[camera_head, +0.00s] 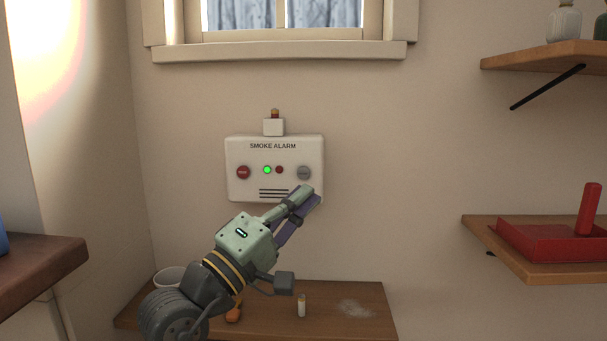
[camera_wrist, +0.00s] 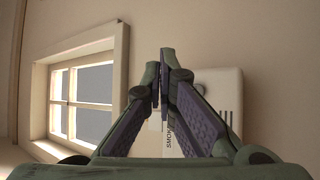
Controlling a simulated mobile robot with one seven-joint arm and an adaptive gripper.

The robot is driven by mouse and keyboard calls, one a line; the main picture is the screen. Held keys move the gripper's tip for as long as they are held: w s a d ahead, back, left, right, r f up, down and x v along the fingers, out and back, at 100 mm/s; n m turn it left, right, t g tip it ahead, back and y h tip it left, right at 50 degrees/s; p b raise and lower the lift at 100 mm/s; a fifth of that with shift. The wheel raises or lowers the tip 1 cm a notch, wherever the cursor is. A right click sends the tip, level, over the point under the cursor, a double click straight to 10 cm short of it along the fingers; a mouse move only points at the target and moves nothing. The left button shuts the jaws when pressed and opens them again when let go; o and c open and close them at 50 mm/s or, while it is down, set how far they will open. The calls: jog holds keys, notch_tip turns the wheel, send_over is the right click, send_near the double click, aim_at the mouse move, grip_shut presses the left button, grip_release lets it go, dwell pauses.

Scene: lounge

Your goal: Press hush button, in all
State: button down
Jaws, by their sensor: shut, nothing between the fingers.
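The white smoke alarm (camera_head: 240,185) hangs on the wall below the window. It has a red button (camera_head: 243,172) at left, a lit green light (camera_head: 267,170), a small dark red light (camera_head: 279,170) and a grey round button (camera_head: 304,173) at right. Lettering on the two round buttons is too small to read. My gripper (camera_head: 312,194) is shut and empty. Its tips appear just below the grey button, over the alarm's lower right corner. Whether they touch the alarm I cannot tell. In the wrist view the alarm (camera_wrist: 218,78) is partly hidden behind the fingers (camera_wrist: 160,72).
A small white box with an amber top (camera_head: 274,126) sits above the alarm. A wooden shelf (camera_head: 380,310) below holds a white bowl (camera_head: 170,277), an orange item (camera_head: 234,312) and a small lighter-like item (camera_head: 301,305). Shelves (camera_head: 540,270) stand at right, and a window sill (camera_head: 280,50) above.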

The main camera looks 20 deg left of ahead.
jog(key=w+a, duration=0.2)
jog(key=w, duration=0.6)
jog(key=shift+w+a, duration=0.15)
dwell(1.3)
jog(key=shift+w+a, duration=0.1)
jog(key=shift+w, duration=0.2)
jog(key=shift+w+a, duration=0.1)
jog(key=shift+w, duration=0.3)
dwell(0.5)
jog(key=shift+s, duration=0.1)
jog(key=shift+s+d, duration=0.25)
jog(key=shift+s, duration=0.45)
jog(key=shift+s+d, duration=0.2)
jog(key=shift+s, duration=0.6)
jog(key=shift+s+d, duration=0.25)
jog(key=shift+s, duration=0.6)
jog(key=shift+s+d, duration=0.2)
jog(key=shift+s, duration=0.6)
